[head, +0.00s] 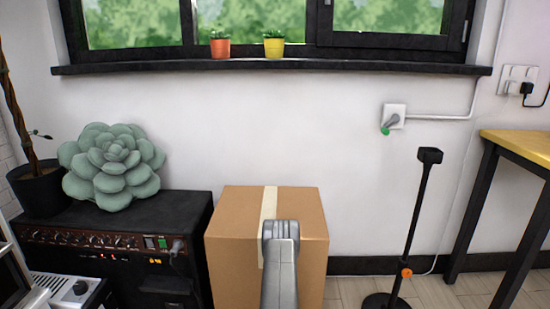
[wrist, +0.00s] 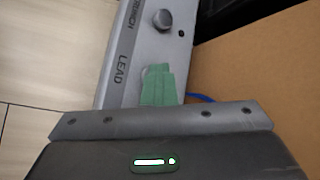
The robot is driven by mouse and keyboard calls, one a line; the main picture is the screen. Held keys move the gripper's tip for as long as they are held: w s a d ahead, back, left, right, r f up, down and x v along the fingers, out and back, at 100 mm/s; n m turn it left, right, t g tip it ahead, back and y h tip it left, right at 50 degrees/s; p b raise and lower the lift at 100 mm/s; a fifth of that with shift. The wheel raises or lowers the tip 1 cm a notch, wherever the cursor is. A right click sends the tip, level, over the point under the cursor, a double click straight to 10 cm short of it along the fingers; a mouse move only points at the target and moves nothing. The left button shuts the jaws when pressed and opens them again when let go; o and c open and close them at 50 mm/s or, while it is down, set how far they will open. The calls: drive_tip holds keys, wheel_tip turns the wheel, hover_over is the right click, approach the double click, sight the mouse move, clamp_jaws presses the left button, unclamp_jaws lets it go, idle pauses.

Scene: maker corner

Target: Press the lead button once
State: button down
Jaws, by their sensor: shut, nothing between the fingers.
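A grey foot switch panel (wrist: 122,88) shows in the wrist view, with the printed words LEAD and, partly cut off, CRUNCH. A round metal button (wrist: 162,20) stands beside the CRUNCH word, with a small dark dot near it. My gripper (wrist: 158,72) is shut and empty. Its green fingers lie over the panel beside the LEAD word. The lead button is mostly or wholly hidden behind the fingers. I cannot tell whether they touch it. The head view shows neither the foot switch nor my gripper's fingers.
A cardboard box (head: 228,230) stands beside the foot switch; its brown side (wrist: 255,65) fills the wrist view's right. A black amplifier (head: 110,213) carries a plush succulent (head: 112,165). A black stand (head: 420,215) is at right. Bare floor (wrist: 45,60) lies left of the panel.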

drive_tip(key=shift+r, duration=0.45)
wheel_tip(320, 180, up, 6)
drive_tip(key=p, duration=0.2)
drive_tip(key=shift+p, duration=0.4)
